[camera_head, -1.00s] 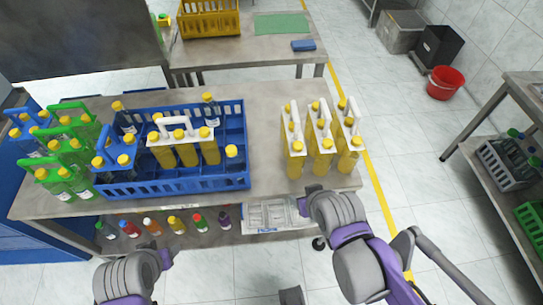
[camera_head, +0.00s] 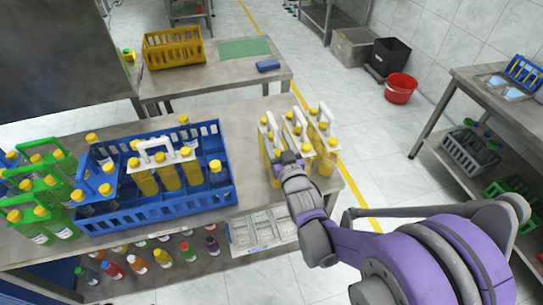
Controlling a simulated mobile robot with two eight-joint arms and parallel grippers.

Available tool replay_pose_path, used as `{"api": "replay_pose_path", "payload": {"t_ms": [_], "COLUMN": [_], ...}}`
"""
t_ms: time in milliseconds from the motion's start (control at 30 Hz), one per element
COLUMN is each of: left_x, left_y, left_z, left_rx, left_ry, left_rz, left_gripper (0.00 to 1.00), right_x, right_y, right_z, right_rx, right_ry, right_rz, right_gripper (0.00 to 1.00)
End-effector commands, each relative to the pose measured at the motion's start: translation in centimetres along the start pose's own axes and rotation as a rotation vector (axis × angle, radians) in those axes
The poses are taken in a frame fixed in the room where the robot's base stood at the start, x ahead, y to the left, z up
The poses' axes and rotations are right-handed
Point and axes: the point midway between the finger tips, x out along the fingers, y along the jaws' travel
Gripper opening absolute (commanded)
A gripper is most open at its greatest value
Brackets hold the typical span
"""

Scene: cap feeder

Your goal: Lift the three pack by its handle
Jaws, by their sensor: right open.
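Three packs of yellow bottles with yellow caps and white carriers with handles (camera_head: 325,127) stand upright side by side at the right end of the steel table. Another yellow three pack (camera_head: 165,172) with a white handle stands in the blue crate (camera_head: 160,208). My right gripper (camera_head: 286,158) is open at the near side of the standing packs, close to the left and middle ones. Its hand hides part of their near bottles. I cannot tell whether its fingers touch or surround a handle. My left gripper is out of view.
Green bottle packs (camera_head: 42,218) stand left of the blue crate. A shelf below holds several coloured bottles (camera_head: 137,264) and a grey tray (camera_head: 262,230). A back table holds a yellow crate (camera_head: 173,50). A red bucket (camera_head: 400,88) stands on the floor.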

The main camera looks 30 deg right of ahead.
Motion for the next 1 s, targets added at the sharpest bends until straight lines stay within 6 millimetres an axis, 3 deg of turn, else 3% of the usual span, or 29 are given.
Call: {"api": "replay_pose_path", "payload": {"t_ms": [267, 533, 833, 867, 1000], "left_x": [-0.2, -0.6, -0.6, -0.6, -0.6], "left_y": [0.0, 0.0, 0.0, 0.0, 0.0], "left_z": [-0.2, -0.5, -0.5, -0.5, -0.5], "left_rx": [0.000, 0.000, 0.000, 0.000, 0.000], "left_ry": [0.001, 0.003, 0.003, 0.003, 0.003], "left_rz": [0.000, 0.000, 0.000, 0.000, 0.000], "left_gripper": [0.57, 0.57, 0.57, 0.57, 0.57], "right_x": [2.5, 6.3, 6.9, 6.9, 6.9], "right_y": [0.2, 0.8, 0.7, 0.7, 0.7], "right_z": [0.0, -0.1, 0.0, 0.0, 0.0], "right_rx": [0.000, 0.000, 0.000, 0.000, 0.000], "right_ry": [-0.001, -0.002, -0.002, -0.002, -0.002], "right_rz": [0.001, 0.000, 0.000, 0.000, 0.000], "right_gripper": [0.57, 0.57, 0.57, 0.56, 0.30]}}
